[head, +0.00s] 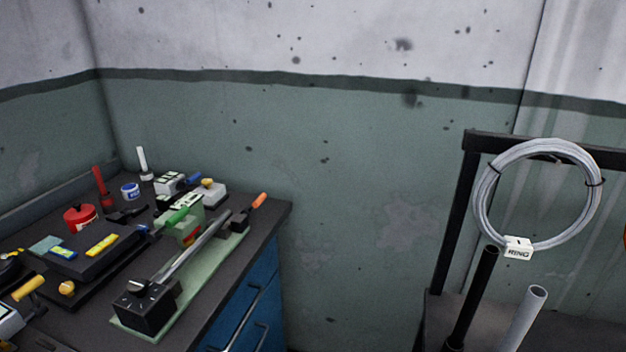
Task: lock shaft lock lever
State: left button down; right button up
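A shaft fixture stands on the dark bench at the left, on a pale green base plate (130,327). A grey metal shaft (192,248) runs from a black block (150,305) with a small knob on top, at the near end, to a dark mount (238,220) at the far end. A short lever with an orange handle (259,200) sticks up and to the right at the far end. It looks like the shaft lock lever, but no label is readable. Neither of my grippers is in view.
The bench top (272,212) is crowded left of the fixture, with a red container (80,217), a blue-and-white jar (130,191) and several tools. Blue drawers (245,310) are below. A coiled cable (485,205) tagged RING hangs on a rack at the right.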

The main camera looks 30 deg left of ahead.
aim_at(248, 210)
jog(key=u, duration=0.55)
jog(key=k, duration=1.3)
jog(key=z, duration=0.05)
jog(key=i, duration=0.6)
jog(key=z, duration=0.35)
